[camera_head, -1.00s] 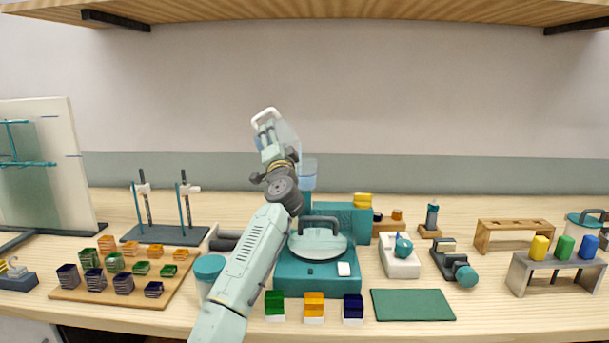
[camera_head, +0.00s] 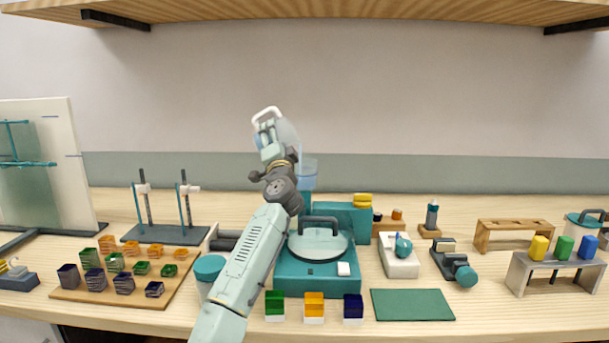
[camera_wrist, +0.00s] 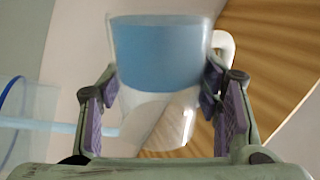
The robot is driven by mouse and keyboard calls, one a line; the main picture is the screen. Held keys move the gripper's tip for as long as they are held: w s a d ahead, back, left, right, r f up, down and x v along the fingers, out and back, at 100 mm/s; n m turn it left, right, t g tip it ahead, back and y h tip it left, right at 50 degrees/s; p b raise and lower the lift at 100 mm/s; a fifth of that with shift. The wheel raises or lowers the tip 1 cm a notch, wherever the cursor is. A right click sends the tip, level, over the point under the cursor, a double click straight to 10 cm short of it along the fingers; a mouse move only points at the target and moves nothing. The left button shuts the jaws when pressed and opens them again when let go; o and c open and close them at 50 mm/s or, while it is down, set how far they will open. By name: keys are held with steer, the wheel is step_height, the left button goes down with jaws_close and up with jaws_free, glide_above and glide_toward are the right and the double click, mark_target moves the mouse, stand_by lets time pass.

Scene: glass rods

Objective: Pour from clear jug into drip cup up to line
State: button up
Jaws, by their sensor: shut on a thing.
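My gripper (camera_head: 268,135) is shut on the clear jug (camera_head: 287,133), which has a white handle. The jug is raised and tilted above and left of the clear drip cup (camera_head: 308,167). In the wrist view the jug (camera_wrist: 160,55) sits between my purple finger pads, with blue liquid inside. The drip cup (camera_wrist: 22,105) shows at the left edge there, and a pale blue streak runs between it and the jug. In the head view the cup has blue in its lower part.
A teal machine with a round lid (camera_head: 318,245) stands in front of the cup. Two dark stands (camera_head: 160,236) and a wooden board (camera_head: 120,285) of coloured glass pieces are at left. A green mat (camera_head: 412,305) lies bare at front right. A shelf (camera_head: 330,10) hangs overhead.

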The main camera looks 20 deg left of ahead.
steer(key=shift+d+r+m+t+h+p, duration=0.1)
steer(key=shift+r+m+t+h+p, duration=0.1)
steer(key=shift+r+m+p, duration=0.3)
steer(key=shift+d+r+m+t+h+p, duration=0.15)
steer(key=shift+m+p, duration=0.3)
steer(key=shift+m, duration=0.45)
stand_by(1.9)
stand_by(0.7)
steer(key=shift+w+n, duration=0.15)
steer(key=shift+n, duration=0.25)
steer(key=n+g+y, duration=0.1)
steer(key=n, duration=0.2)
steer(key=w+n+g+y+b, duration=0.1)
steer(key=n, duration=0.2)
steer(key=shift+w+d+f, duration=0.1)
steer(key=shift+d+f, duration=0.05)
steer(key=shift+d, duration=0.05)
steer(key=n, duration=0.1)
steer(key=n+g, duration=0.1)
steer(key=n, duration=0.1)
steer(key=n+g, duration=0.1)
steer(key=n, duration=0.1)
steer(key=shift+w+d+p, duration=0.1)
steer(key=shift+d+p, duration=0.15)
steer(key=shift+p, duration=0.1)
steer(key=shift+d+n+g+y+p, duration=0.35)
steer(key=shift+n+g, duration=0.2)
steer(key=shift+n, duration=0.45)
steer(key=shift+a, duration=0.1)
